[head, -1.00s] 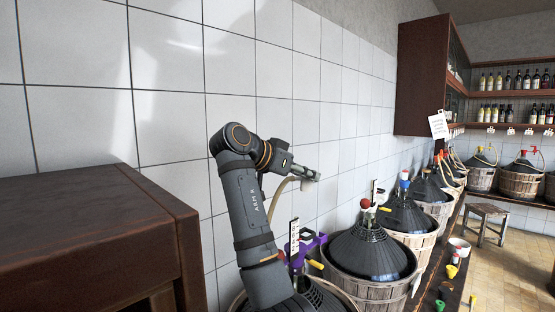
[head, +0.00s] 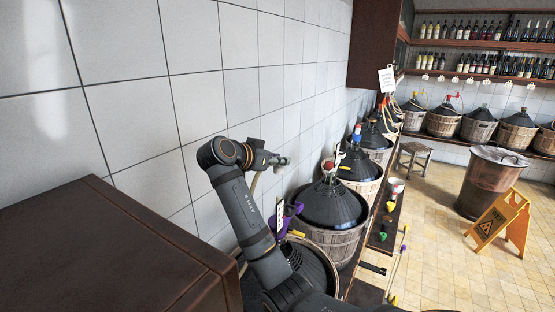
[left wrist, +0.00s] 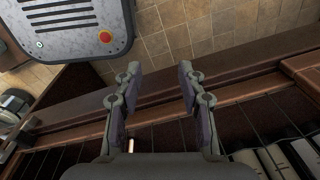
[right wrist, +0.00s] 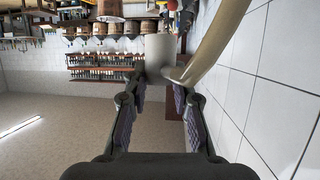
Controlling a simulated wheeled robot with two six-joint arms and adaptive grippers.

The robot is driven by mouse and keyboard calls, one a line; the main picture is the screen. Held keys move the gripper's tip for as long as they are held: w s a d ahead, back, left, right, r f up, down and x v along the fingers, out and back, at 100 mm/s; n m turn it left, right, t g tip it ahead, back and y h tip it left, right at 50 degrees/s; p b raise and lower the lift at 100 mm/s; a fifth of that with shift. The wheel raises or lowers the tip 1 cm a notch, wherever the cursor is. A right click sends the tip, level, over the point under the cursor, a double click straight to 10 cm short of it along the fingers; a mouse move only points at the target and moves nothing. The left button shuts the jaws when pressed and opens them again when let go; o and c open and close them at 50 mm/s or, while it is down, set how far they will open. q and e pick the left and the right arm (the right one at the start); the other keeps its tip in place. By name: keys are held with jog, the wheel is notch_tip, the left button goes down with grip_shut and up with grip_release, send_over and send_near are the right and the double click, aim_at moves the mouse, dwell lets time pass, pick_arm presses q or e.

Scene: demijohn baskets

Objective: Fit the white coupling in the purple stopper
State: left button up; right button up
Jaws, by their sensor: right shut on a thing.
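My right gripper (head: 276,160) is shut on the white coupling (head: 284,161) and holds it up near the tiled wall. In the right wrist view the coupling (right wrist: 160,52) sits between the fingertips (right wrist: 158,82), with a pale hose (right wrist: 222,45) bending away from it. My arm hides part of that demijohn. My left gripper (left wrist: 160,84) is open and empty in the left wrist view; it does not show in the head view.
A dark wooden cabinet (head: 95,255) fills the lower left. More basketed demijohns (head: 334,206) line the wall. A stool (head: 413,160), a copper bin (head: 489,185) and a yellow floor sign (head: 500,220) stand on the tiled floor, which is otherwise fairly open.

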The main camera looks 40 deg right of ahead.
notch_tip(320, 180, down, 3)
jog(key=shift+a+r+b, duration=0.1)
jog(key=shift+r+b, duration=0.05)
jog(key=shift+b, duration=0.85)
notch_tip(320, 180, down, 3)
jog(key=shift+b, duration=1.2)
pick_arm(q)
jog(key=shift+w+a+f+b, duration=0.15)
jog(key=shift+w+f, duration=0.15)
jog(key=shift+f, duration=0.6)
jog(key=shift+w+a+f+b, duration=0.15)
jog(key=shift+w+f, duration=0.2)
jog(key=shift+f, duration=0.55)
jog(key=shift+w+a+f+b, duration=0.15)
jog(key=shift+w+f, duration=0.15)
jog(key=shift+f, duration=0.6)
pick_arm(e)
jog(key=shift+f, duration=0.5)
pick_arm(q)
jog(key=shift+w+d+f, duration=0.1)
jog(key=shift+w+f, duration=0.05)
jog(key=shift+f, duration=0.1)
jog(key=shift+f+b, duration=1.55)
jog(key=shift+b, duration=0.25)
pick_arm(e)
jog(key=shift+f, duration=1.95)
jog(key=o, duration=1.1)
